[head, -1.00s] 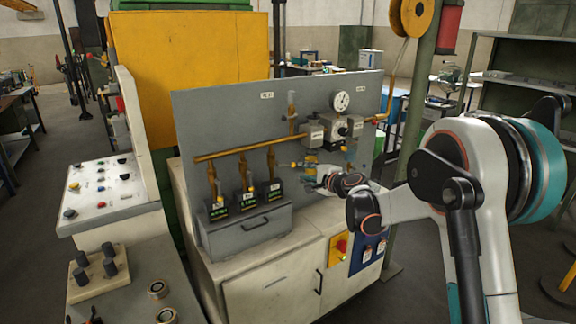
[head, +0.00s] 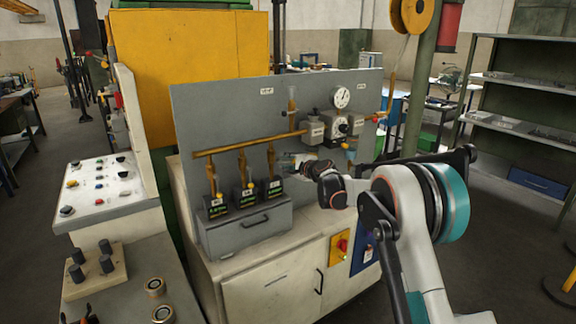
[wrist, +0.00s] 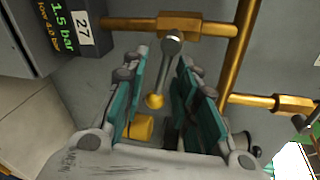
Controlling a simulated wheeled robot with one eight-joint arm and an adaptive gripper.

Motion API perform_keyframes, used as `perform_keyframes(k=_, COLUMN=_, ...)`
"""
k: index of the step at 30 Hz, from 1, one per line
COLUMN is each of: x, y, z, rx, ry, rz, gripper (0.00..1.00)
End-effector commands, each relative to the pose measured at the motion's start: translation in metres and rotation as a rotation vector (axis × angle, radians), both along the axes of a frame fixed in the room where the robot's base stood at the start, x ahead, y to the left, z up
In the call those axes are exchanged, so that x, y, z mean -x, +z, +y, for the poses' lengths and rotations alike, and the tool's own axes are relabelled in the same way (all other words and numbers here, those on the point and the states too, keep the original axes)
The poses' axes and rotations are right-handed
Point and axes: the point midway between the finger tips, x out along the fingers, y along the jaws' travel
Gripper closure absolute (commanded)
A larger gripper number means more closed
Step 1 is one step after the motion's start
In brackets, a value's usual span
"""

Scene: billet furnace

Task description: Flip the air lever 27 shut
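The label 27 (wrist: 84,31) is on a dark display box at the upper left of the wrist view, its green text reading 1.5 bar. Beside it a brass pipe (wrist: 130,23) carries a valve, from which a grey lever (wrist: 173,44) with a yellow tip hangs. My gripper (wrist: 163,62) is open, its teal pads on either side of the lever, with visible gaps. In the head view my gripper (head: 290,161) is beside the right end of the row of brass valves, and I cannot make out the lever there.
A second brass pipe (wrist: 270,102) runs at the right of the wrist view, close to my right finger. In the head view, the grey panel (head: 225,115) stands behind, with a gauge (head: 342,97). Display boxes (head: 245,198) sit below the valves.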

Motion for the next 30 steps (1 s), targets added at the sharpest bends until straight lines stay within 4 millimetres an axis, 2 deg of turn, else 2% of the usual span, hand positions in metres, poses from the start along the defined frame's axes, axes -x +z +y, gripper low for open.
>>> perform_keyframes(k=11, x=-0.005, y=-0.001, z=0.003, rx=0.0, ry=0.0, rz=0.0, gripper=0.73)
perform_keyframes(k=12, x=-0.004, y=-0.001, z=0.003, rx=0.0, ry=0.0, rz=0.0, gripper=0.82)
perform_keyframes(k=15, x=-0.004, y=-0.001, z=0.003, rx=0.0, ry=0.0, rz=0.0, gripper=1.0)
perform_keyframes(k=22, x=-0.004, y=0.001, z=0.003, rx=0.025, ry=0.001, rz=-0.016, gripper=1.0)
perform_keyframes(k=30, x=-0.005, y=0.009, z=0.003, rx=0.192, ry=0.001, rz=-0.13, gripper=1.0)
